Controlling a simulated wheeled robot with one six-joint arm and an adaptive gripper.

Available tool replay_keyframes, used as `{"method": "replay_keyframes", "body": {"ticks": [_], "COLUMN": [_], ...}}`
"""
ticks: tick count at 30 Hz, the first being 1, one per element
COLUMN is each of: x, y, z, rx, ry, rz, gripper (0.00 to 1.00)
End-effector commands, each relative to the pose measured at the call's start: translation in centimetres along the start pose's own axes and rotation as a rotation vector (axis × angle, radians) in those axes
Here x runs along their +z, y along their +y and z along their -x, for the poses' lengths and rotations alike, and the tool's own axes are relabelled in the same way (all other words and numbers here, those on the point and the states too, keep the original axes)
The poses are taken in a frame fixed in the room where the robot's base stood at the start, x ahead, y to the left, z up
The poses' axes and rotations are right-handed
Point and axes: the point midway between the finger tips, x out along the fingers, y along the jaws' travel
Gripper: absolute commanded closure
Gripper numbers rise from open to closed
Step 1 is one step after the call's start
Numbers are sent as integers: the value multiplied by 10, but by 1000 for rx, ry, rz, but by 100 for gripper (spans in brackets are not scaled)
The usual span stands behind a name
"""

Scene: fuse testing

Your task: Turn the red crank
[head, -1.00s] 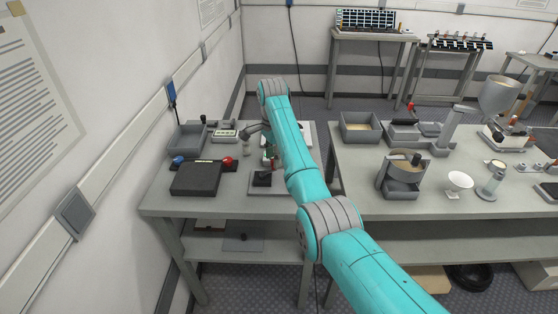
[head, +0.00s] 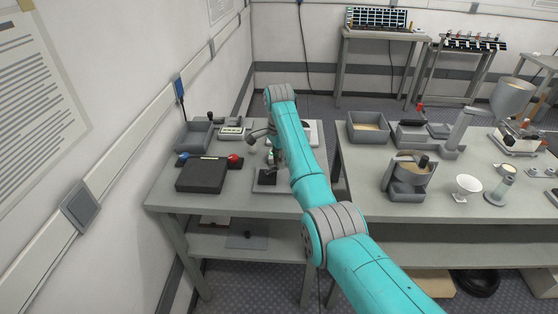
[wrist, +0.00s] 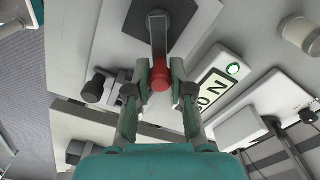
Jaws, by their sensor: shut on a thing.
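The red crank knob (wrist: 160,76) sits at the end of a short grey crank arm (wrist: 157,32), which runs up to a dark square block (wrist: 160,12) in the wrist view. My gripper (wrist: 160,82) has its two greenish fingertips on either side of the red knob and is shut on it. In the head view my gripper (head: 276,156) is small and partly covered by my teal arm, above the left table. The crank knob cannot be made out clearly there.
In the wrist view, a display (wrist: 214,90) reading in N with a lit green button lies right of the knob. A black knob (wrist: 94,90) is to the left.

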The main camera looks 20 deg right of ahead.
Motion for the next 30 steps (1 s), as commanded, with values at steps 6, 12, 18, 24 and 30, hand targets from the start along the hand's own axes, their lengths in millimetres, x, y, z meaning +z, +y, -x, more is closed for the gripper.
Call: {"method": "replay_keyframes", "body": {"ticks": [6, 12, 18, 24, 30], "x": [0, 1, 4, 7, 12], "y": [-2, -8, -15, -22, -28], "z": [0, 0, 0, 0, 0], "rx": [2, 2, 2, 2, 2], "ry": [0, -1, -1, -1, -2], "rz": [58, 188, 369, 560, 751], "gripper": [100, 100, 100, 100, 100]}}
